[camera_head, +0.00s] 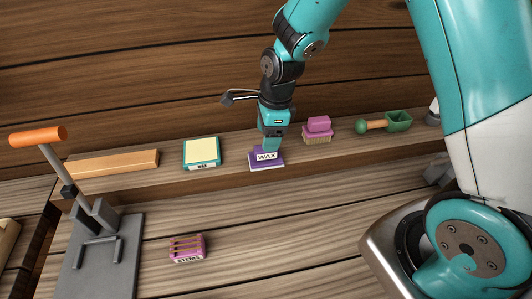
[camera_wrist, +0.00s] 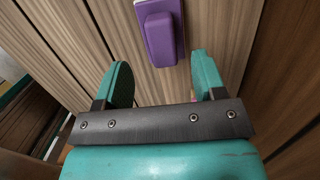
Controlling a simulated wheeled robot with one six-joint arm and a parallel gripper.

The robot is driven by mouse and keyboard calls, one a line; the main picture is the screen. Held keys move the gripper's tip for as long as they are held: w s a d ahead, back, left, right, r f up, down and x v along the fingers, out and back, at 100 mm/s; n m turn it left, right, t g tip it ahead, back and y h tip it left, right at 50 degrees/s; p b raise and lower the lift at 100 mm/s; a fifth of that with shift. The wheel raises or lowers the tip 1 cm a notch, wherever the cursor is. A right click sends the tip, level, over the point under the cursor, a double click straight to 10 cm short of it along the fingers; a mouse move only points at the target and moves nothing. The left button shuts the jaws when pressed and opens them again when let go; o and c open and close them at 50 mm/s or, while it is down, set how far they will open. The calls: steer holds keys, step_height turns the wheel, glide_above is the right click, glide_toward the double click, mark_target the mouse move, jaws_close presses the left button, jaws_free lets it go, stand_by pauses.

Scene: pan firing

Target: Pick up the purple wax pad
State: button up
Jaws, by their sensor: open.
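The purple wax pad (camera_head: 266,159) lies on the raised wooden ledge, with a white "WAX" label on its front. In the wrist view the pad (camera_wrist: 160,37) shows at the top centre, purple with a raised purple block and a pale edge. My gripper (camera_head: 272,143) is just above the pad in the head view and hides part of its top. In the wrist view my gripper (camera_wrist: 162,72) has its two teal fingers spread, with nothing between them. The pad lies beyond the fingertips, roughly in line with the gap.
On the ledge, a yellow-topped teal wax pad (camera_head: 201,151) and a wooden bar (camera_head: 112,164) lie left; a pink brush (camera_head: 318,130) and a green scoop (camera_head: 396,121) lie right. Below are a pink "STEMS" block (camera_head: 187,248) and a grey lever press (camera_head: 100,255).

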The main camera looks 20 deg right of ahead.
steer(key=shift+w+a+f+p, duration=0.15)
steer(key=shift+f+p, duration=0.35)
steer(key=shift+f, duration=0.95)
steer(key=shift+a+f+p, duration=0.1)
steer(key=shift+f+p, duration=0.4)
steer(key=shift+f, duration=0.9)
steer(key=c, duration=1)
steer(key=shift+c, duration=0.2)
steer(key=shift+r, duration=0.1)
step_height(320, 180, up, 20)
steer(key=b, duration=0.2)
steer(key=shift+b, duration=0.4)
